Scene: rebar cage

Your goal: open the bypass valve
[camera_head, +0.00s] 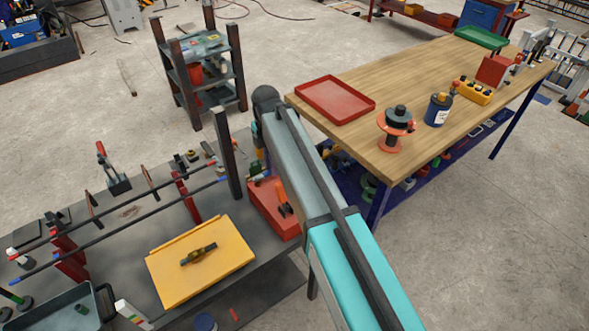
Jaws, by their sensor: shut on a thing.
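My arm (331,220) crosses the middle of the view, from the lower right up to a dark joint near the table's left corner. I cannot make out my gripper; the arm's links cover the area beyond them. A red box (262,205) stands on the dark bench just left of my arm, partly hidden by it. An orange lever-like part (281,192) with a dark lower end shows at the box. A yellow panel (170,275) lies on the bench, with a small dark and brass-coloured fitting (198,254) on it. I cannot tell which part is the bypass valve.
The dark bench carries long bars on red supports (68,254) and a grey tray (60,312). A wooden table (420,80) with a red tray (336,99) and an orange spool (396,127) stands right.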

